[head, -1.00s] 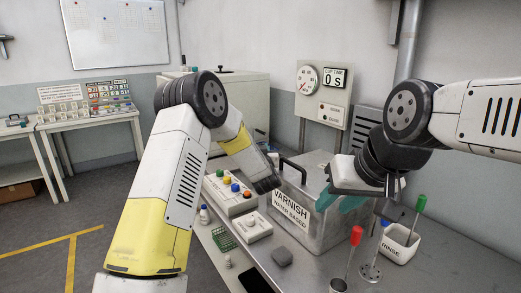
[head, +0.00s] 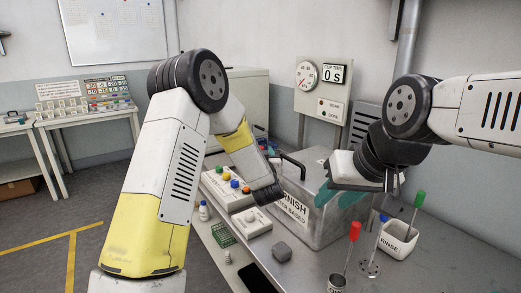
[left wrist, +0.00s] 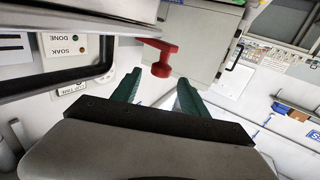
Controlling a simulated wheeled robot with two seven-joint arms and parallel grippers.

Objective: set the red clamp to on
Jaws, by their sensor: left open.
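The red clamp (left wrist: 163,60) shows in the left wrist view as a red lever with a rounded knob, by the edge of a grey metal surface. I cannot make it out in the head view. My left gripper (left wrist: 159,79) is open, its teal fingers spread to either side below the knob, with nothing seen between them. In the head view my left wrist is in front of the grey varnish box (head: 328,222), and its fingers are hidden. My right gripper (head: 338,197) hangs over the box's right side; its teal fingers are partly hidden.
A white rinse cup (head: 396,243) with a green-handled tool stands at the right. A red-handled tool (head: 354,232) stands nearer. A gauge panel (head: 322,88) hangs behind.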

